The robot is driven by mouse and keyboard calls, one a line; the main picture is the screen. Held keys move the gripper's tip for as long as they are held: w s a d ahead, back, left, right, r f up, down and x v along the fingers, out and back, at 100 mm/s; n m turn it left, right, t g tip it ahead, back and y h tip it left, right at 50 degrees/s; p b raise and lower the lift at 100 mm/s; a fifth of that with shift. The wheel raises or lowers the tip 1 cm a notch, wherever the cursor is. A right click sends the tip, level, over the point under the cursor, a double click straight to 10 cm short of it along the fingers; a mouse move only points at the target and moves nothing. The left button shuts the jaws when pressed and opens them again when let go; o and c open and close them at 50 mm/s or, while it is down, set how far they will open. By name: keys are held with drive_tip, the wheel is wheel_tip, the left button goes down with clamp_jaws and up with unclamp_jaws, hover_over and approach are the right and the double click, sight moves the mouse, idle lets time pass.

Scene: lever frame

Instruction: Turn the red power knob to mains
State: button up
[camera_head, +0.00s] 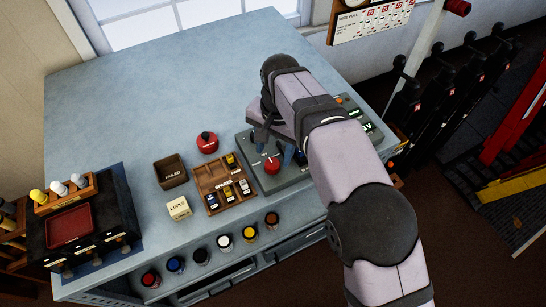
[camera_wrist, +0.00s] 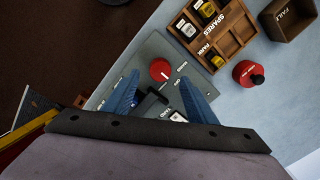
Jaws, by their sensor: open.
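The red power knob (camera_head: 272,166) is a round red cap on the grey control panel (camera_head: 297,181). In the wrist view the knob (camera_wrist: 160,69) shows a small pale pointer mark, and small white labels lie around it, too blurred to read surely. My gripper (camera_head: 275,152) is over the panel, its blue fingers pointing down. A black switch handle (camera_wrist: 152,101) shows between the fingers. My arm hides part of the panel.
A wooden SPARES tray (camera_head: 207,183) with several small parts lies left of the panel. A red item with a black top (camera_head: 207,142) and a dark FAILED box (camera_head: 171,184) stand nearby. The back left of the bench (camera_head: 110,110) is clear.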

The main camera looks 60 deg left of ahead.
sight(272, 163)
drive_tip(key=shift+a+f+p, duration=0.1)
drive_tip(key=shift+f+p, duration=0.75)
drive_tip(key=shift+f, duration=1.55)
drive_tip(key=c, duration=1.1)
drive_tip(key=shift+o, duration=0.2)
drive_tip(key=shift+n, duration=0.3)
drive_tip(key=n, duration=0.9)
drive_tip(key=shift+a+r, duration=0.1)
drive_tip(key=shift+a, duration=0.05)
